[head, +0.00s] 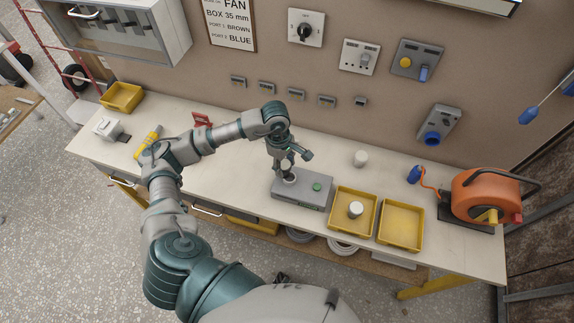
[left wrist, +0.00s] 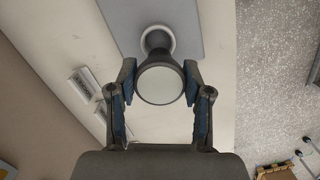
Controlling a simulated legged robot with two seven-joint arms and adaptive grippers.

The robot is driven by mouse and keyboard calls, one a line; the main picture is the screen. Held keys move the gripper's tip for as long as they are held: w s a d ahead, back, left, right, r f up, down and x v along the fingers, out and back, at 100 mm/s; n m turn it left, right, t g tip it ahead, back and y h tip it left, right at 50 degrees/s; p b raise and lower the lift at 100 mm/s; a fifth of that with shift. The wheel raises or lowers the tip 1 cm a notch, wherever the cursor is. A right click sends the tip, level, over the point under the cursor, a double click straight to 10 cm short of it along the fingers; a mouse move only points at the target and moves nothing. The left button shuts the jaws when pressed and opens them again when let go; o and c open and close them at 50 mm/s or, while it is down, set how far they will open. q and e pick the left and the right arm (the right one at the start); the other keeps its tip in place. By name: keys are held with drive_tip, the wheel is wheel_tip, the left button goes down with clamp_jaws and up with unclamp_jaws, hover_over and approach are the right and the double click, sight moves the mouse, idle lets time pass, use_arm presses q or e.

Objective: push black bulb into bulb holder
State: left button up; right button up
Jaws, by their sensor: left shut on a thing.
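The black bulb (left wrist: 160,84) shows large in the left wrist view, with a dark rim and neck and a pale round face toward the camera. My left gripper (left wrist: 160,82) is shut on it, one finger on each side. The bulb's narrow neck points into the white ring of the bulb holder (left wrist: 173,42). How deep it sits cannot be told. In the head view the holder is a grey box (head: 302,190) with a green button, on the workbench. My left gripper (head: 288,168) points down over the box's left part. My right gripper is not in view.
Two yellow trays stand right of the box; the nearer tray (head: 338,218) holds a white round thing (head: 355,209), the other tray (head: 402,226) looks empty. A white cylinder (head: 360,158) stands behind. An orange cable reel (head: 486,195) is at the right end of the bench (head: 455,253).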

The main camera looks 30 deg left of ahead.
use_arm(q)
drive_tip(key=shift+a+r, duration=0.1)
drive_tip(key=shift+d+r, duration=0.25)
drive_tip(key=shift+d, duration=0.55)
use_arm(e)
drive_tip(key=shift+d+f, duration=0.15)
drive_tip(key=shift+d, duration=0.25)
use_arm(q)
drive_tip(key=shift+a+f, duration=0.1)
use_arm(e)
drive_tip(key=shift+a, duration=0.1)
use_arm(q)
drive_tip(key=shift+a+f, duration=0.1)
drive_tip(key=shift+a, duration=0.2)
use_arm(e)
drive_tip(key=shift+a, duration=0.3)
use_arm(q)
drive_tip(key=shift+d, duration=0.6)
drive_tip(key=shift+b, duration=0.3)
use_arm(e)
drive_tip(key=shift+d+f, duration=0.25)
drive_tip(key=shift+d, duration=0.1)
use_arm(q)
drive_tip(key=shift+d, duration=0.1)
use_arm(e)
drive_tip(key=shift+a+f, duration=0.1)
